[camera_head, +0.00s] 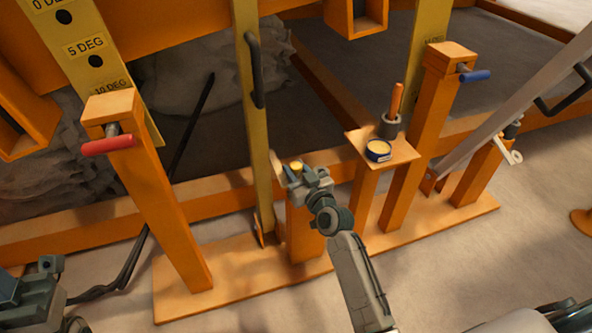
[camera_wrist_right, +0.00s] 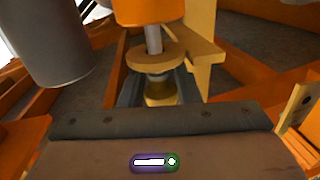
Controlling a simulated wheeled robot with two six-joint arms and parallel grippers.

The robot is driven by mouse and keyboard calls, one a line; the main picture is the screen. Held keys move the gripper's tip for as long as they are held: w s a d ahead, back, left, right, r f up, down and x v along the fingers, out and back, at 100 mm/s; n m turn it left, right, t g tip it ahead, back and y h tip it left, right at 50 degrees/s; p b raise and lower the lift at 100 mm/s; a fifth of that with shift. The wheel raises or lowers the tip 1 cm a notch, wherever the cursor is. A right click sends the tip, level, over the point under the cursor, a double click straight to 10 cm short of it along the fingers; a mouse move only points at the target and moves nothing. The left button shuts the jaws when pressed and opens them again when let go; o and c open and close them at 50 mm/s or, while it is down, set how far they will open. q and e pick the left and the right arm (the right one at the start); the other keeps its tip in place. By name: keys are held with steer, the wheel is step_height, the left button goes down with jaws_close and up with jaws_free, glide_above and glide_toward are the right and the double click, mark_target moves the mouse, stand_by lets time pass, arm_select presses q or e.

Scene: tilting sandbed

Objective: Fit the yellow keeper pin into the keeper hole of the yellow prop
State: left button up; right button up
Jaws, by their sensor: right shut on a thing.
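The yellow prop (camera_head: 253,125) stands upright left of centre, with a black handle on its side and its foot on the orange base. My right gripper (camera_head: 297,176) is beside it on the right, shut on the yellow keeper pin (camera_head: 296,166). In the right wrist view, the pin's yellow collar (camera_wrist_right: 157,57) shows beyond the jaws, with a grey shank running towards an orange block (camera_wrist_right: 150,12). Whether the shank is inside that block, I cannot tell. The keeper hole is not clearly visible. My left gripper (camera_head: 45,272) is at the lower left; its jaws are unclear.
A red-handled pin (camera_head: 108,146) is in the left post and a blue-handled pin (camera_head: 475,75) in the right post. A small orange stand (camera_head: 400,153) holds a tin (camera_head: 379,150) and a cup (camera_head: 389,127) with an orange-handled tool. Open floor lies in front of the base.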

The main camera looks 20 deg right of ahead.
steer(key=shift+f, duration=0.25)
steer(key=o, duration=1.1)
steer(key=shift+c, duration=0.2)
steer(key=s+d, duration=0.2)
steer(key=s, duration=0.8)
steer(key=shift+s+p, duration=0.3)
